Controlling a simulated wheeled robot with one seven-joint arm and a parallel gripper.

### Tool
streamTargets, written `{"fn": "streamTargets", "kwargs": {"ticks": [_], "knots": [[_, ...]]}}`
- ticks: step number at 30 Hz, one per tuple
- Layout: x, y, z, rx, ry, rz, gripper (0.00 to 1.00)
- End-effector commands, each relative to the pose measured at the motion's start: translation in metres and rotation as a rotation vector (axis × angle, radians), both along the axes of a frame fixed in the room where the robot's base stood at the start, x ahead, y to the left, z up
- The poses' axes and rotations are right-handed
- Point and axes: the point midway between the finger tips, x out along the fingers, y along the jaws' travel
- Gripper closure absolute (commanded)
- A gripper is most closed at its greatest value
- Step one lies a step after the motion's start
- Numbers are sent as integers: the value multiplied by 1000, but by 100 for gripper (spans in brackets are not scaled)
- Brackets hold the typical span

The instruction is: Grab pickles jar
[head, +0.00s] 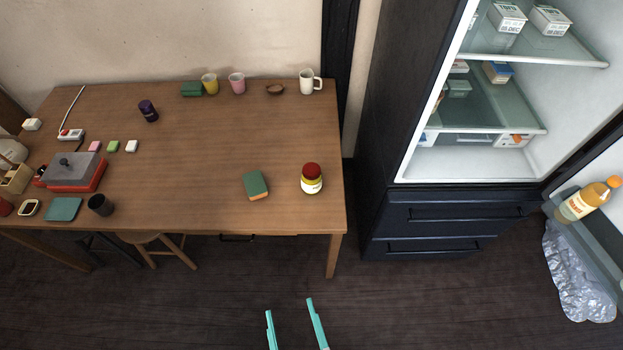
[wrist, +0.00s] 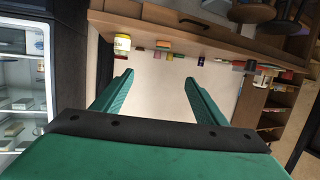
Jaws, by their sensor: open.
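The pickles jar (head: 312,180), with a red lid and a pale label, stands upright near the right front corner of the wooden table (head: 220,140). It also shows in the wrist view as a small jar (wrist: 122,44), upside down in that picture, at upper left. My gripper (head: 290,306) has teal fingers and is at the bottom of the head view, in front of the table and apart from the jar. In the wrist view my gripper (wrist: 159,77) is open with nothing between its fingers.
A green and orange sponge (head: 256,185) lies left of the jar. A white mug (head: 309,82) stands at the back. An open fridge (head: 450,165) is on the right, its door holding a bottle (head: 588,200). A stool (head: 158,246) is under the table. The floor in front is clear.

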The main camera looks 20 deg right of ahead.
Motion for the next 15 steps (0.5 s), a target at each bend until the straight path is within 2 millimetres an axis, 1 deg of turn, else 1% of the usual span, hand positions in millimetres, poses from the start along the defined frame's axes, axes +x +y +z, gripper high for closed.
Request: {"fn": "streamTargets", "kwargs": {"ticks": [1, 7, 11, 15], "knots": [[17, -4, -6, -1, -7, -13, 34], [75, -21, -32, -6, 5, -58, 34], [116, -36, -42, -5, 13, -90, 34], [161, -54, -48, -5, 21, -127, 34]]}}
